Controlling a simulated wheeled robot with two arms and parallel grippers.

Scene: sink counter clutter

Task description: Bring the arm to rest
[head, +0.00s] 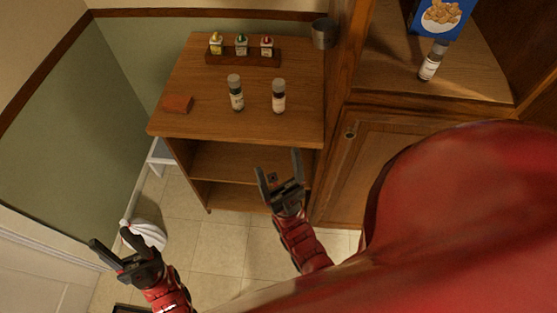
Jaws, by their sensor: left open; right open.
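My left gripper (116,254) is open and empty at the lower left, over the tiled floor near the white door trim. My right gripper (279,172) is open and empty in front of the wooden shelf unit (240,125), with its fingers pointing toward the shelf. Both red arms reach up from the bottom of the picture. Neither gripper visibly touches anything.
Another bottle (431,62) and a blue box (440,18) stand on the right counter (385,75). A white striped object (148,235) lies on the floor.

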